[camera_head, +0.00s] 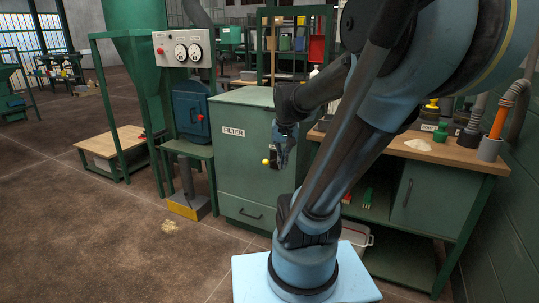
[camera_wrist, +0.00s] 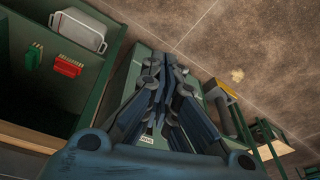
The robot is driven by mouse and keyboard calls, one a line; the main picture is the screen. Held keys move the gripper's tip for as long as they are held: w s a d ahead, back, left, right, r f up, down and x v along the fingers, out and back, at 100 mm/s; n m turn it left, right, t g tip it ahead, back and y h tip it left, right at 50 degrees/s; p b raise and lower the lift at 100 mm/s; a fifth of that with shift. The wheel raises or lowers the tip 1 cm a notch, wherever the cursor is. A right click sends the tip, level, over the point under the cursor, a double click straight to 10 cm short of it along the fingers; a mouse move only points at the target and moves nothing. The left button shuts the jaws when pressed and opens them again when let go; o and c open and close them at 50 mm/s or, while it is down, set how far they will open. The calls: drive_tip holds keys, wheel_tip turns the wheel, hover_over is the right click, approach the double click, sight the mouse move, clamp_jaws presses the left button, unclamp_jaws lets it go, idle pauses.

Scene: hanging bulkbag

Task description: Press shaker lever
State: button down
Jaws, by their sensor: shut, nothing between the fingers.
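The shaker lever shows as a small yellow ball knob (camera_head: 266,161) on the front of the green filter cabinet (camera_head: 243,175), near its right edge. The cabinet bears a white FILTER label. My gripper (camera_head: 282,166) is shut and empty, pointing down just right of the knob in the head view. I cannot tell whether it touches the lever. In the wrist view my gripper (camera_wrist: 160,62) has its fingers together over the green cabinet (camera_wrist: 129,76). The lever cannot be made out there.
A workbench (camera_head: 431,149) with bottles and an orange-handled tool stands at the right. A pale bin (camera_wrist: 79,31) lies on its lower shelf side. A control box (camera_head: 184,47) and blue-doored unit (camera_head: 190,114) stand left.

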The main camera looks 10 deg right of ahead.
drive_tip(key=w+f+m, duration=0.1)
drive_tip(key=w+m, duration=0.2)
drive_tip(key=w, duration=1.2)
drive_tip(key=w+d+f+m, duration=0.1)
drive_tip(key=w+m, duration=0.2)
drive_tip(key=w, duration=1.2)
drive_tip(key=shift+w+f, duration=0.3)
drive_tip(key=shift+f, duration=0.05)
drive_tip(key=shift+f, duration=0.1)
drive_tip(key=x, duration=0.9)
drive_tip(key=shift+w+f, duration=0.3)
drive_tip(key=shift+f, duration=0.05)
drive_tip(key=shift+s+f+t, duration=0.1)
drive_tip(key=shift+t, duration=0.2)
